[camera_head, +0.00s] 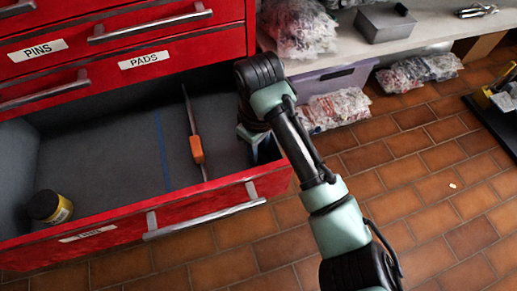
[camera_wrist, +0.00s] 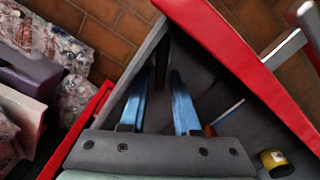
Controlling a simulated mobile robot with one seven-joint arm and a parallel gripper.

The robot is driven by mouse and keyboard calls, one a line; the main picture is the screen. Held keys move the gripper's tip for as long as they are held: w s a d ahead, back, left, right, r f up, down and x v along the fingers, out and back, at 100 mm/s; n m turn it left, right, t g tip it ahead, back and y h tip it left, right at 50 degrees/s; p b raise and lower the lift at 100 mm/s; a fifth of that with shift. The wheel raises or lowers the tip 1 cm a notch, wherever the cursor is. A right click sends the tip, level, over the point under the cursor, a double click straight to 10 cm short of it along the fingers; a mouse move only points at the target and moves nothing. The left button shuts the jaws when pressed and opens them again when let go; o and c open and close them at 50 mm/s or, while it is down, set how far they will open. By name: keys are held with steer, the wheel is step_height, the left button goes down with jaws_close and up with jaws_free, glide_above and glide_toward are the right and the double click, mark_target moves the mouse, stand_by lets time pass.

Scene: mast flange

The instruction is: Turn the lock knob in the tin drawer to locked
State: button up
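The open drawer (camera_head: 110,234) of the red cabinet is grey inside; its front label is too small to read surely. My gripper (camera_head: 260,148) reaches down into the drawer's right end, mostly hidden by my arm in the head view. In the wrist view my gripper (camera_wrist: 160,88) has its two blue fingers apart, pointing into a drawer corner beside the red front. A dark upright shape (camera_wrist: 162,66) shows between the fingertips; I cannot tell whether it is the lock knob or whether the fingers touch it. No knob position can be read.
In the drawer lie a thin tool with an orange grip (camera_head: 197,150) and a yellow-black tin (camera_head: 50,206). The front handle (camera_head: 205,220) juts out. Closed drawers labelled PINS and PADS overhang the back. Bagged goods (camera_head: 340,108) lie right of the cabinet; the tiled floor in front is clear.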

jaws_close()
steer(key=p, duration=0.3)
steer(key=shift+r+p, duration=0.35)
steer(key=m+p, duration=0.1)
steer(key=p, duration=0.3)
steer(key=shift+r+p, duration=0.1)
steer(key=shift+p, duration=0.2)
steer(key=m+p, duration=0.1)
steer(key=p, duration=0.3)
steer(key=shift+w+d+f+m, duration=0.1)
steer(key=shift+f+m, duration=0.15)
steer(key=shift+m, duration=0.15)
steer(key=shift+m+p, duration=0.3)
steer(key=shift+p, duration=0.35)
steer(key=shift+w+d+f+m+p, duration=0.1)
steer(key=shift+m+p, duration=0.5)
steer(key=shift+m, duration=0.05)
steer(key=shift+w+d+f+m+p, duration=0.1)
steer(key=shift+m+p, duration=0.5)
steer(key=shift+m, duration=0.05)
